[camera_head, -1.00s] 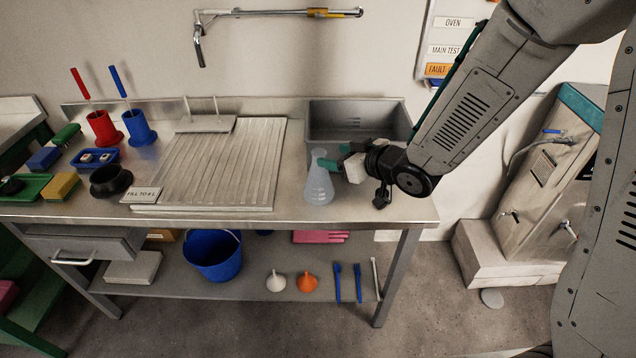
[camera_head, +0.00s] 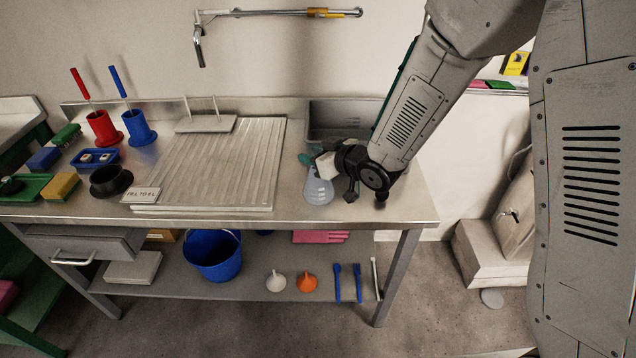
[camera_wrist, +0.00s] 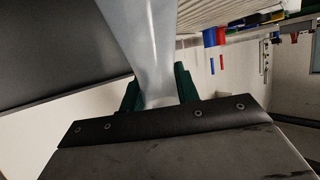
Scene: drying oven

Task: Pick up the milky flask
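The milky flask (camera_head: 319,190) is a pale, translucent cone standing upright on the steel bench, in front of the sink. My gripper (camera_head: 317,161) is at its neck, reaching in from the right, and hides much of the neck. In the wrist view, the flask's pale neck (camera_wrist: 152,55) runs down between the two green fingers of my gripper (camera_wrist: 158,92), with one finger on each side. The fingers are apart, with little or no gap to the neck. I cannot tell whether they press on it.
The sink (camera_head: 335,118) lies behind the flask. A ribbed drainboard (camera_head: 215,165) is on its left. The bench's front edge is close below the flask.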

